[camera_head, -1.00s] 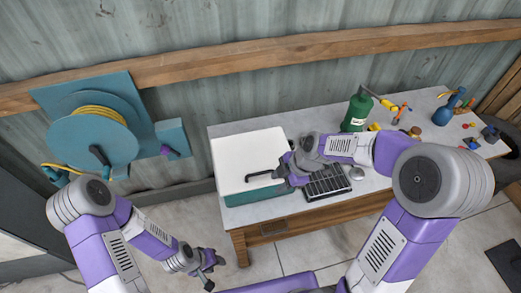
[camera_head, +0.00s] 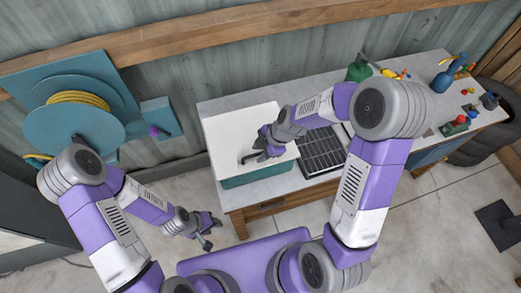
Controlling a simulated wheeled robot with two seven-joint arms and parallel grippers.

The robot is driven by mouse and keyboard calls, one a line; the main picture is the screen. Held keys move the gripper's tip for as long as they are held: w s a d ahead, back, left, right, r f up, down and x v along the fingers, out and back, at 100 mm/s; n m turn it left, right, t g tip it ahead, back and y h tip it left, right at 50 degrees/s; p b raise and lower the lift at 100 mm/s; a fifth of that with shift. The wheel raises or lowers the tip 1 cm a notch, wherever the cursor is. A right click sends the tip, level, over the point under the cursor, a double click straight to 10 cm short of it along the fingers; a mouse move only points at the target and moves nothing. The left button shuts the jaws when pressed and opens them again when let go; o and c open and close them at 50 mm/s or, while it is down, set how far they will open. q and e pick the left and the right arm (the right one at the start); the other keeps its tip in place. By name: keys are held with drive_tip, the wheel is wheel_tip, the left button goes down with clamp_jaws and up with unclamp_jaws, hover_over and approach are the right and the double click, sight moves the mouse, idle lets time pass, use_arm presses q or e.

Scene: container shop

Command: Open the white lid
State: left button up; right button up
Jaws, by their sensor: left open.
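The white lid (camera_head: 229,132) lies closed on a teal box (camera_head: 258,174) at the left end of the workbench. Its dark handle (camera_head: 248,159) is near the lid's front edge and partly hidden by my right gripper. My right gripper (camera_head: 264,153) is above the front right part of the lid, with its fingers at the right end of the handle. I cannot tell whether its fingers are closed around the handle. My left gripper (camera_head: 209,231) is open and empty, low in front of the bench's left end, away from the lid.
A black grid tray (camera_head: 321,151) lies on the bench (camera_head: 225,104) right of the box. A green bottle (camera_head: 359,71) stands behind my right arm, with a blue spray bottle (camera_head: 443,80) and small items further right. A teal hose reel (camera_head: 80,125) is on the wall at left.

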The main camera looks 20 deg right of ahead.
drive_tip(key=shift+c, duration=0.5)
clamp_jaws()
drive_tip(key=shift+w+r, duration=0.1)
drive_tip(key=shift+r, duration=0.05)
